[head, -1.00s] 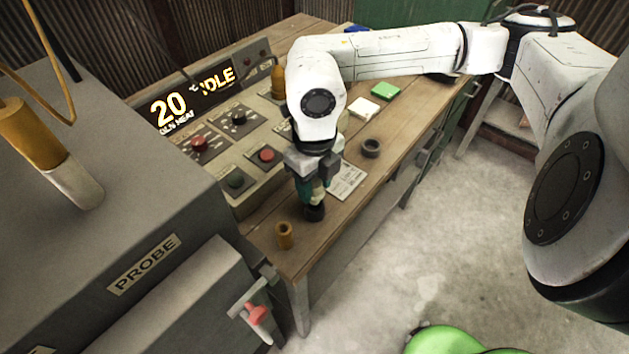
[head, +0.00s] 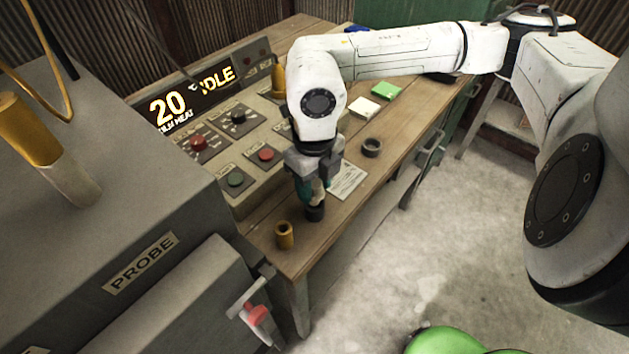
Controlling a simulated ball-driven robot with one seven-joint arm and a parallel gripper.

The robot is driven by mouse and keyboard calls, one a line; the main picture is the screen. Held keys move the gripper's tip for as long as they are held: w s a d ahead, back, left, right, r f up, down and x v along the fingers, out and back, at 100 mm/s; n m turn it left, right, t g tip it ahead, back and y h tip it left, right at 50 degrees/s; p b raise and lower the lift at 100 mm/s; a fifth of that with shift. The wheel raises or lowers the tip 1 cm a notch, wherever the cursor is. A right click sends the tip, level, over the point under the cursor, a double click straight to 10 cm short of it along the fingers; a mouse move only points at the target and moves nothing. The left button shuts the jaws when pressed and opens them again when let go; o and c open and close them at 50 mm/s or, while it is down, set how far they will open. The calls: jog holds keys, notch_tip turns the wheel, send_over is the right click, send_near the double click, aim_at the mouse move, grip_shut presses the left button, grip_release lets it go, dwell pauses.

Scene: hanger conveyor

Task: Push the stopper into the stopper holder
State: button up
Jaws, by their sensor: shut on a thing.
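My gripper (head: 315,196) has teal fingers, points down over the near end of the wooden bench and is shut on a small pale piece, which I take to be the stopper (head: 319,188). Directly below the fingertips is a short dark cylinder (head: 315,213), seemingly the stopper holder, standing on the bench. The fingers hide much of the piece. I cannot tell whether the pale piece sits inside the dark cylinder, only touches it or is joined to it.
A brass cup (head: 284,235) stands close by at the bench corner. A dark ring (head: 372,147), a paper sheet (head: 346,180), a white block (head: 364,107) and a green block (head: 387,92) lie on the bench (head: 388,171). The control panel (head: 213,147) and grey probe machine (head: 110,230) stand left.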

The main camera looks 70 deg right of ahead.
aim_at(314, 194)
jog(key=shift+f+b, duration=1.7)
jog(key=shift+b, duration=0.3)
dwell(1.6)
jog(key=o, duration=0.7)
jog(key=shift+o, duration=0.6)
jog(key=o, duration=0.5)
notch_tip(314, 194, up, 11)
jog(key=shift+f, duration=0.1)
